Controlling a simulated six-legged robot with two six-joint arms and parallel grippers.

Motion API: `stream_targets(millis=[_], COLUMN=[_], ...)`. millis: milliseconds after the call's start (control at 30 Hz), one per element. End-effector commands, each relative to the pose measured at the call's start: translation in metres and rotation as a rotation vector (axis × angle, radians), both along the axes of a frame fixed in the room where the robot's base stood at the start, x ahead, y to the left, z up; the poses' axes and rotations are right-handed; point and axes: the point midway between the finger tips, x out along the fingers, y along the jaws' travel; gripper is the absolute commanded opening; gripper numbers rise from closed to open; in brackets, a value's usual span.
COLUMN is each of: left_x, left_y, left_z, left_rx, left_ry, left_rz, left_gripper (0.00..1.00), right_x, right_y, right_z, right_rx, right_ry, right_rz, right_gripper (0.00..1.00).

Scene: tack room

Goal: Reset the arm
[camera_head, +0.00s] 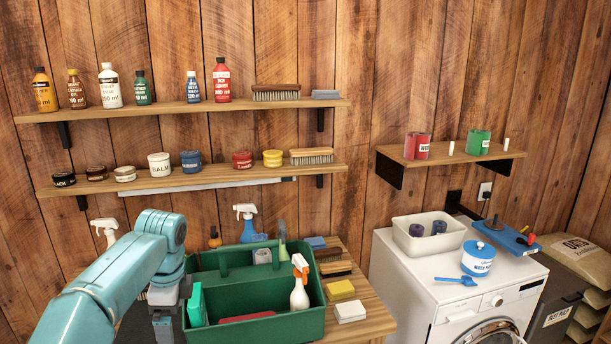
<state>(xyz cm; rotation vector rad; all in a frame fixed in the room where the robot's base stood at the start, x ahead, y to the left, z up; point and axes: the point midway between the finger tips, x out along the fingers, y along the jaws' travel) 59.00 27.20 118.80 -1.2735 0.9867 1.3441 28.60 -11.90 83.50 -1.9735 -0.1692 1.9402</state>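My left arm comes in from the left, and its gripper (163,325) points down at the left end of the green tote (265,329). Its fingertips run out at the bottom edge, so I cannot see whether they are open or hold anything. A green item (196,304) stands in the tote just right of the gripper; I cannot tell if they touch. The tote also holds a white spray bottle (299,288) with an orange top and a red item (247,317). My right gripper is not in view.
The tote stands on a wooden bench (372,318) with a yellow sponge (340,289), a white block (350,311) and a blue spray bottle (251,226). A washing machine (400,270) stands right. Shelves (190,182) with bottles and tins line the wall.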

Motion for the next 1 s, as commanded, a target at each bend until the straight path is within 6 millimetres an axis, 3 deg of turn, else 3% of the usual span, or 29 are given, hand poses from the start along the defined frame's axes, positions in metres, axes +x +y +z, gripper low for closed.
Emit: stream_targets(millis=[33, 267, 367, 467, 567, 600, 733, 833, 900, 1000], left_x=[0.002, 0.006, -0.001, -0.017, -0.051, -0.07, -0.146, -0.207, -0.242, -0.279], left_y=[-0.004, -0.028, -0.043, -0.063, -0.09, -0.1, -0.131, -0.145, -0.15, -0.152], left_z=[-0.018, -0.097, -0.14, -0.197, -0.266, -0.293, -0.365, -0.397, -0.408, -0.414], left_rx=[-0.012, -0.09, -0.141, -0.21, -0.3, -0.337, -0.43, -0.46, -0.463, -0.454], left_ry=[0.003, -0.008, -0.006, 0.007, 0.035, 0.049, 0.11, 0.15, 0.167, 0.178], left_rz=[0.013, 0.108, 0.176, 0.283, 0.455, 0.542, 0.874, 1.133, 1.288, 1.45], left_gripper=[1.0, 1.0, 1.0, 1.0, 1.0, 1.0, 1.0, 1.0, 1.0, 1.0], right_x=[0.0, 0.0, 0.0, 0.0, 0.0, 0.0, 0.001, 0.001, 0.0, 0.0], right_y=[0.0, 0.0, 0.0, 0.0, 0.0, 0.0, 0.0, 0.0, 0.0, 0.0], right_z=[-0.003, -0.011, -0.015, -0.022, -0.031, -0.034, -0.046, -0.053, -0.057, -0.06], right_rx=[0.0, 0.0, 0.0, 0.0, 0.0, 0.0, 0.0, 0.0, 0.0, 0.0], right_ry=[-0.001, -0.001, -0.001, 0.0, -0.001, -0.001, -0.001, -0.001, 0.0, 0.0], right_rz=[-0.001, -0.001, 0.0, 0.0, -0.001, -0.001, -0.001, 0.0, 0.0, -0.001], right_gripper=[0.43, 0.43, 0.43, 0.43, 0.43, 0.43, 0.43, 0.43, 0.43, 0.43])
